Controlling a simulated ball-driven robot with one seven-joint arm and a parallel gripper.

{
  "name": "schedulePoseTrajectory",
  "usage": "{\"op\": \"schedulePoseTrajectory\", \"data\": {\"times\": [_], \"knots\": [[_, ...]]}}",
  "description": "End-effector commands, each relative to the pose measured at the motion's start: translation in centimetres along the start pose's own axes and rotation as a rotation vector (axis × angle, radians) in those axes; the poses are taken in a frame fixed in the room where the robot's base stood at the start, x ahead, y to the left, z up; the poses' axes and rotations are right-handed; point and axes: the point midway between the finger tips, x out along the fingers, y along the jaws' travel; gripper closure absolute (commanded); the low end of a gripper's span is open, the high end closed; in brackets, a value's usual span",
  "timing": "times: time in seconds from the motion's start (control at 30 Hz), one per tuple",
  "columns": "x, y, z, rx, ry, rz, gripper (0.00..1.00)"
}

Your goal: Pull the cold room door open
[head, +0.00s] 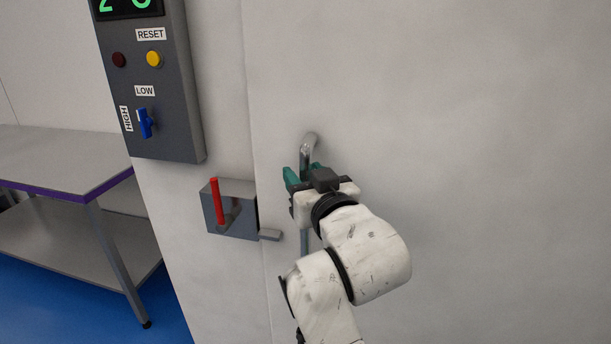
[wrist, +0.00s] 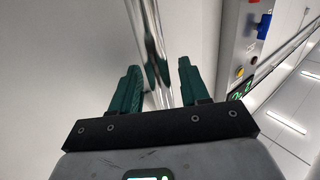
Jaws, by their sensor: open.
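The cold room door (head: 470,150) is a large pale panel filling the right of the head view. Its edge runs beside the latch box and it looks flush with the wall. A shiny vertical bar handle (head: 307,146) stands on the door. My gripper (head: 304,177) is at the handle's upper part. In the wrist view the handle (wrist: 152,45) passes between the two open green fingers (wrist: 157,78), which are apart from each other. A grey latch box (head: 238,219) with an upright red lever (head: 217,203) sits left of the door edge. My gripper hides part of the handle.
A grey control panel (head: 180,100) with buttons and a blue switch (head: 146,123) hangs on the wall at upper left; it also shows in the wrist view (wrist: 232,50). A metal table (head: 60,165) with a lower shelf stands at left on the blue floor (head: 60,300).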

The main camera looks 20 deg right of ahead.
Motion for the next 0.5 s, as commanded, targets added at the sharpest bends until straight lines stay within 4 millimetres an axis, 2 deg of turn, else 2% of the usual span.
{"op": "schedulePoseTrajectory", "data": {"times": [0.1,0.5], "knots": [[-0.01,0.0,0.01,0.0,0.0,0.0,0.56],[-0.03,-0.01,0.03,0.0,-0.001,0.0,0.94]]}}
